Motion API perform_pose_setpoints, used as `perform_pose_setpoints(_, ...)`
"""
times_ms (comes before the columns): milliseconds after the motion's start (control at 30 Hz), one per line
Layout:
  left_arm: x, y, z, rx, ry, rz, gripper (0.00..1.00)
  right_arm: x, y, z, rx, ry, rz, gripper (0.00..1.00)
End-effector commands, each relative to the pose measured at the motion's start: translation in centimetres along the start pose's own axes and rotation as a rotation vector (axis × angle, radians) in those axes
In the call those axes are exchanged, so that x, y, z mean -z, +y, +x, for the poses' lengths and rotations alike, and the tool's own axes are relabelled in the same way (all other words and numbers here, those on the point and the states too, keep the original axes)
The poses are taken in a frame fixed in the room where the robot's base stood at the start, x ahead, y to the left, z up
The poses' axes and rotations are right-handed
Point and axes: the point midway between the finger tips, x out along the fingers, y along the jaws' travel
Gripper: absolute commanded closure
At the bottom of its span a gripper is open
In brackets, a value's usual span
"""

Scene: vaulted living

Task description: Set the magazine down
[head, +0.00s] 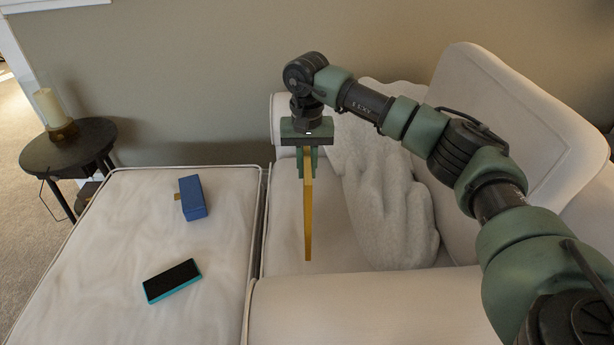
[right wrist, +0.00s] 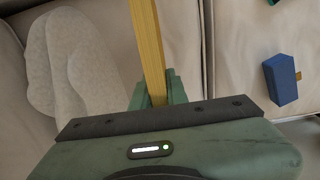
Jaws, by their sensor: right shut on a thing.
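The magazine (head: 308,215) shows as a thin yellow-orange strip, seen edge-on and hanging upright. My right gripper (head: 307,165) is shut on its upper end and holds it over the sofa seat, in front of the white cushion. In the right wrist view the yellow magazine (right wrist: 147,45) runs up from between the green fingers (right wrist: 155,92). In the head view I cannot tell whether its lower end touches the seat. My left gripper is not in view.
A pale ottoman (head: 110,245) at left bears a blue box (head: 193,198) and a dark phone-like slab with a teal edge (head: 172,281). A fluffy white cushion (head: 385,205) leans on the sofa. A round dark side table (head: 65,150) holds a candle in glass (head: 52,108).

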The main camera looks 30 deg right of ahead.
Motion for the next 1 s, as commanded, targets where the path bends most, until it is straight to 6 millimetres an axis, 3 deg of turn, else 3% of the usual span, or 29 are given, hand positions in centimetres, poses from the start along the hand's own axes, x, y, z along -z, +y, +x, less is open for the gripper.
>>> perform_pose_setpoints(133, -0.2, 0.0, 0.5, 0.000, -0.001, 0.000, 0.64, 0.0, 0.0, 2.2, 0.000, -0.001, 0.001, 1.00)
perform_pose_setpoints(500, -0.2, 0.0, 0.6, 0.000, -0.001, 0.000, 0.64, 0.0, 0.0, 2.6, 0.000, 0.000, 0.000, 1.00)
perform_pose_setpoints(533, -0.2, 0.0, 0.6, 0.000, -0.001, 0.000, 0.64, 0.0, 0.0, 2.6, -0.001, -0.001, 0.000, 0.80)
perform_pose_setpoints(600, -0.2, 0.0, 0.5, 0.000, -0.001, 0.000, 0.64, 0.0, 0.0, 2.6, -0.001, -0.001, 0.000, 0.64)
perform_pose_setpoints(1000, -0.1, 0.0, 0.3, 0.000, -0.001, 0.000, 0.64, 0.0, 0.0, 1.9, 0.000, 0.001, 0.000, 0.64)
